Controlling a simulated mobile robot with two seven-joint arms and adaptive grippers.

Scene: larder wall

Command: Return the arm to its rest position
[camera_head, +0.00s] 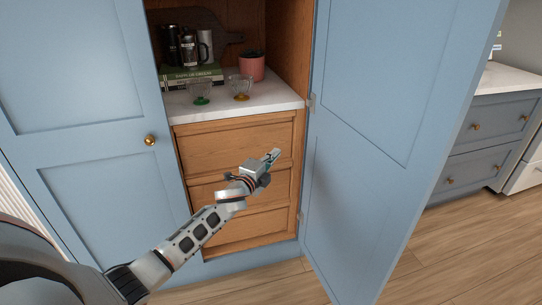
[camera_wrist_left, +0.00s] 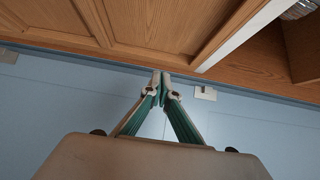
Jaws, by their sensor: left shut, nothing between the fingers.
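My left arm reaches in from the lower left of the head view. Its gripper (camera_head: 272,157) is in front of the wooden drawers (camera_head: 236,148), below the marble shelf (camera_head: 238,103). In the left wrist view the gripper (camera_wrist_left: 161,76) shows its two green-sided fingers meeting at the tips, with nothing between them. The wooden drawer fronts (camera_wrist_left: 150,35) lie beyond the fingertips there. My right gripper is in neither view.
An open blue door (camera_head: 375,130) stands right of the drawers. A closed blue door (camera_head: 85,120) is at left. Wooden floor (camera_head: 440,255) is clear at right.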

